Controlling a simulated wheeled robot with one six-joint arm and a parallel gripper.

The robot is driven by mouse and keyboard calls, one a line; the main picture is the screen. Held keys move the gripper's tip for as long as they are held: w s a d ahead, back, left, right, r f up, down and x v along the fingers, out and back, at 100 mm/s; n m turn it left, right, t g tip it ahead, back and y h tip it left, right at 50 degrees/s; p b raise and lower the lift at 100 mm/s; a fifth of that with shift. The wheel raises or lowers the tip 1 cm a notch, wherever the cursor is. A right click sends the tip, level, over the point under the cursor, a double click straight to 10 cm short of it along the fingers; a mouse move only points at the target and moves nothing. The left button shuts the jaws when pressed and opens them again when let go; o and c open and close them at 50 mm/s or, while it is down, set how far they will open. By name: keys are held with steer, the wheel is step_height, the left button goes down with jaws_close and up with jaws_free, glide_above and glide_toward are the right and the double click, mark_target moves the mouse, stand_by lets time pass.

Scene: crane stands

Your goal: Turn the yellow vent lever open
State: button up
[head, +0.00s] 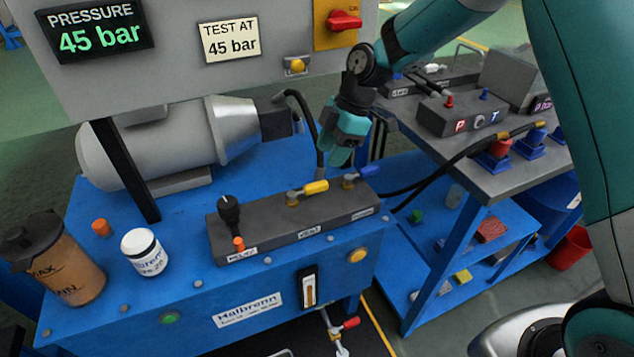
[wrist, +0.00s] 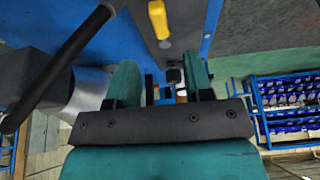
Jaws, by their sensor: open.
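The yellow vent lever (head: 314,187) sits on a brass fitting on top of the dark valve block (head: 275,230), on the blue bench. It points to the right along the block in the head view. It also shows at the top of the wrist view (wrist: 158,18), beyond my fingers. My gripper (head: 341,152) is above and behind the lever, apart from it. In the wrist view my gripper (wrist: 160,85) has its two teal fingers spread with nothing held between them.
A blue-handled lever (head: 360,174) stands right of the yellow one. A black knob (head: 229,208) is at the block's left end. A white jar (head: 144,252) and brown jug (head: 52,262) stand left. The pressure display (head: 97,30) reads 45 bar.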

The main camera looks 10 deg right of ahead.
mark_target(315, 184)
steer(key=x, duration=0.8)
steer(key=shift+f, duration=0.35)
steer(key=shift+a, duration=0.1)
jaws_close()
